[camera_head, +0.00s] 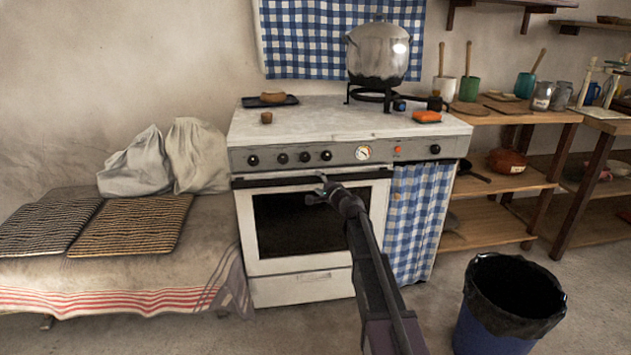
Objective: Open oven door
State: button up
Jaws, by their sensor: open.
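The white oven (297,287) stands against the wall under a pale countertop. Its oven door (260,255) is shut, with a dark window and a dark handle bar (265,182) along its top edge. My arm reaches up from the bottom right, and my gripper (314,190) is in front of the upper part of the door. The gripper is open and small in view. It appears close to the handle, but I cannot tell whether it touches it. My arm hides part of the door's right side.
A blue bin (485,330) with a black liner stands on the floor at right. A cloth-covered bench (130,270) with woven mats is at left. A checkered curtain (418,220) hangs right of the oven door. Wooden shelves (500,185) stand farther right. The floor before the oven looks clear.

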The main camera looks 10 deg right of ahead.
jog(key=shift+x, duration=1.15)
grip_shut()
